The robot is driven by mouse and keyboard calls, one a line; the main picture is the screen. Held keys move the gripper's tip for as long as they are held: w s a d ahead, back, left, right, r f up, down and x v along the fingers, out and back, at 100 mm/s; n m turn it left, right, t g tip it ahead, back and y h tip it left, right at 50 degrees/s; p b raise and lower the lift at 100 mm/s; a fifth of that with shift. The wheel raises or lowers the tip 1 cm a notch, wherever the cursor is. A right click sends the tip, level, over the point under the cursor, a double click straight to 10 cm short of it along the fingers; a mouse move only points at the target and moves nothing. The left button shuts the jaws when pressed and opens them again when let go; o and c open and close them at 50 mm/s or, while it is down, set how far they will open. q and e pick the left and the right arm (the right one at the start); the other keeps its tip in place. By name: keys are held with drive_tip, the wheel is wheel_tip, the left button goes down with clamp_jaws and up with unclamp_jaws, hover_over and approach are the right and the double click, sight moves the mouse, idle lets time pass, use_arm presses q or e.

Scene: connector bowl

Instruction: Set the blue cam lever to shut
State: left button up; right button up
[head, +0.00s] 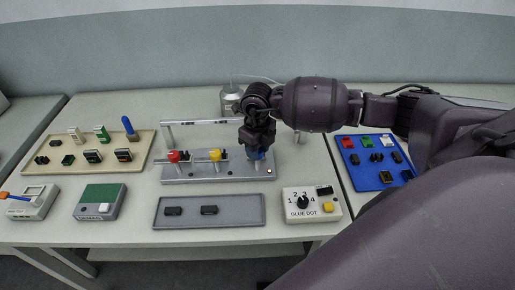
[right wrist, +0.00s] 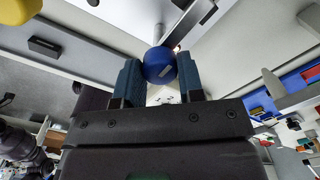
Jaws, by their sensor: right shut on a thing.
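The blue cam lever (head: 257,155) is at the right end of a grey fixture (head: 228,177), mostly hidden under my gripper in the head view. Its round blue knob (right wrist: 160,64) shows plainly in the right wrist view, between the two fingers. My right gripper (head: 256,150) points down over the lever and is shut on the knob; it also shows in the right wrist view (right wrist: 160,82). The lever's angle is hard to tell. A red lever (head: 174,156) and a yellow lever (head: 215,155) stand to its left on the fixture. My left gripper is not in view.
A grey tray (head: 240,221) with two black parts lies in front. A glue dot box (head: 312,212) with a dial is at front right. A blue tray (head: 368,178) stands right, a beige tray (head: 140,167) left. A metal bar (head: 200,122) runs behind the levers.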

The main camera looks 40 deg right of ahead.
idle(0.3)
drive_tip(key=o, duration=0.9)
drive_tip(key=shift+r, duration=0.15)
wheel_tip(320, 180, up, 11)
drive_tip(key=shift+f, duration=0.2)
